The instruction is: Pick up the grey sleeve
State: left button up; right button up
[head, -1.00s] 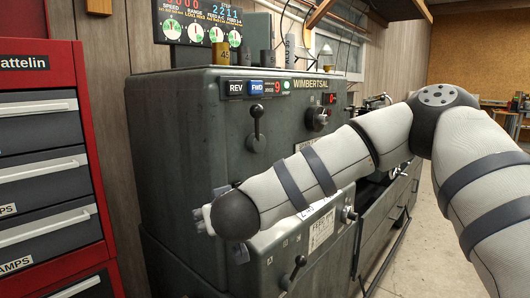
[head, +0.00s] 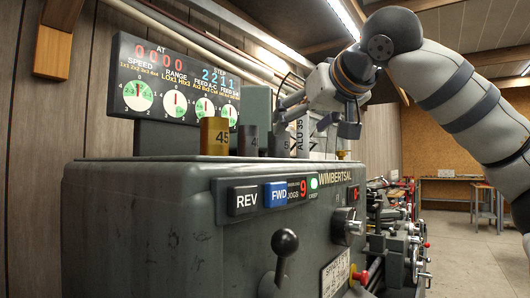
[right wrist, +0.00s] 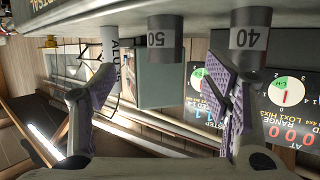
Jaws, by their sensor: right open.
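A dark grey sleeve marked 40 (right wrist: 250,38) and a dark grey sleeve marked 50 (right wrist: 165,38) stand on top of the machine; the right wrist view shows them upside down. In the head view the grey sleeve with a partly hidden label (head: 248,140) stands right of a brass sleeve marked 45 (head: 214,137). The other dark sleeve (head: 278,143) is farther right. My right gripper (head: 310,120) is open and empty above the machine's top. In the right wrist view its fingers (right wrist: 165,88) spread to either side of the 50 sleeve, apart from it. My left gripper is out of view.
A pale ALU 35 piece (right wrist: 109,45) stands beside the 50 sleeve, near one finger. The display panel (head: 175,85) rises behind the sleeves, with a grey-green box (head: 258,105) at its right end. The machine housing (head: 130,225) fills the foreground.

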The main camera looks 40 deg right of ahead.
aim_at(284, 137)
jog(key=shift+w+d+f, duration=0.15)
jog(key=shift+w, duration=0.3)
jog(key=x, duration=0.3)
jog(key=b+x, duration=0.1)
jog(key=x, duration=0.1)
jog(key=a+x, duration=0.1)
jog(key=x, duration=0.2)
jog(key=shift+w+d+f+b, duration=0.1)
jog(key=shift+w+f+b, duration=0.2)
jog(key=shift+w+f, duration=0.15)
jog(key=shift+w+d, duration=0.15)
jog(key=shift+w, duration=0.15)
jog(key=shift+w+r, duration=0.1)
jog(key=shift+r, duration=0.15)
jog(key=shift+c, duration=0.6)
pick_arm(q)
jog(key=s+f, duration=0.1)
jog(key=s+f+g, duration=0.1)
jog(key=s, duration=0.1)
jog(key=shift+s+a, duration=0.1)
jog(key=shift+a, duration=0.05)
pick_arm(e)
jog(key=c, duration=1.5)
